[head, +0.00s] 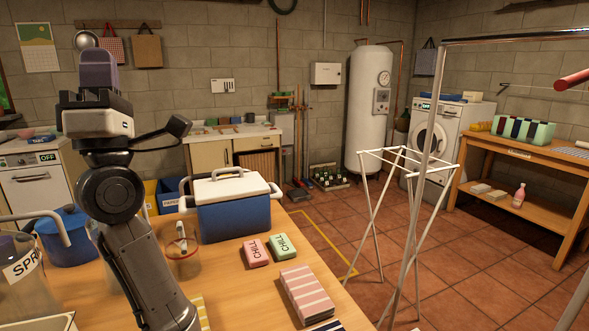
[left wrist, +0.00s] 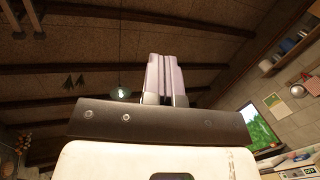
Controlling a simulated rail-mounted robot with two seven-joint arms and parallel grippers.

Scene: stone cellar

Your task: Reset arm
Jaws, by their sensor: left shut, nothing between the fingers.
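My left arm rises from the bottom left of the head view, in front of the wooden table. Its gripper (head: 98,66) is held up high at the upper left and points upward. The two fingers are together with nothing between them. In the left wrist view the shut fingers (left wrist: 166,78) point toward the dark beamed ceiling, and nothing touches them. My right gripper is not in either view.
On the table (head: 226,290) stand a blue cooler (head: 238,216) with a white lid, a glass jar (head: 180,243), a blue watering can (head: 66,237), pink (head: 256,253) and green (head: 283,247) CHILL packs and a striped cloth (head: 305,292). A white rack (head: 407,160) stands right.

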